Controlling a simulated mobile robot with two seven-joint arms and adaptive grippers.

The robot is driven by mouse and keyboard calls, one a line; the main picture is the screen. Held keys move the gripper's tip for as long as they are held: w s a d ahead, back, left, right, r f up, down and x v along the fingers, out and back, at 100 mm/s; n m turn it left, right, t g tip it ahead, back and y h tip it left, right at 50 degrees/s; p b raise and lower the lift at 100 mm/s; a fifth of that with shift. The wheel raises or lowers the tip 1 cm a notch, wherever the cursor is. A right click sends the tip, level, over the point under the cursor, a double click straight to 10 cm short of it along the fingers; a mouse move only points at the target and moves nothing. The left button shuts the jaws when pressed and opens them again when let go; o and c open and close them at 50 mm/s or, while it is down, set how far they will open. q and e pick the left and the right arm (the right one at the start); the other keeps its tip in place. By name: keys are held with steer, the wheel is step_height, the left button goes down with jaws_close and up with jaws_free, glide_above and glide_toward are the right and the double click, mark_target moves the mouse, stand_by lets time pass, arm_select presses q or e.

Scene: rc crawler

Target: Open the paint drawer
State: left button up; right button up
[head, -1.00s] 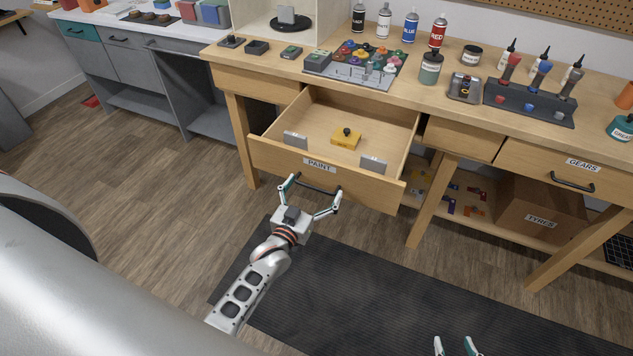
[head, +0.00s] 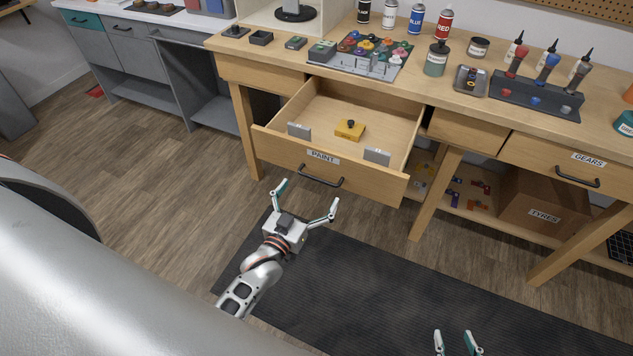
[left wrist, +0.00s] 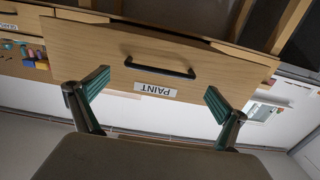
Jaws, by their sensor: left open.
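The paint drawer (head: 335,176) stands pulled out of the wooden bench, with its PAINT label and black bar handle (head: 321,177) on the front. Inside it lie a yellow block with a dark knob (head: 350,131) and two grey pieces by the front wall. My left gripper (head: 306,202) is open and empty, just in front of the handle and apart from it. In the left wrist view, the handle (left wrist: 160,69) shows beyond and between the spread fingers (left wrist: 148,92). My right gripper (head: 456,343) shows only its fingertips at the bottom edge, spread apart.
The bench top (head: 460,108) holds paint cans, bottles and a tray of coloured pots. The closed GEARS drawer (head: 565,165) is to the right. A TYRES box (head: 543,203) sits on the lower shelf. The dark mat (head: 390,290) in front is clear.

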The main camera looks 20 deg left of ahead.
arm_select(q)
steer(key=s, duration=0.6)
steer(key=shift+s, duration=0.2)
steer(key=shift+w, duration=0.1)
arm_select(e)
steer(key=shift+w+d, duration=0.1)
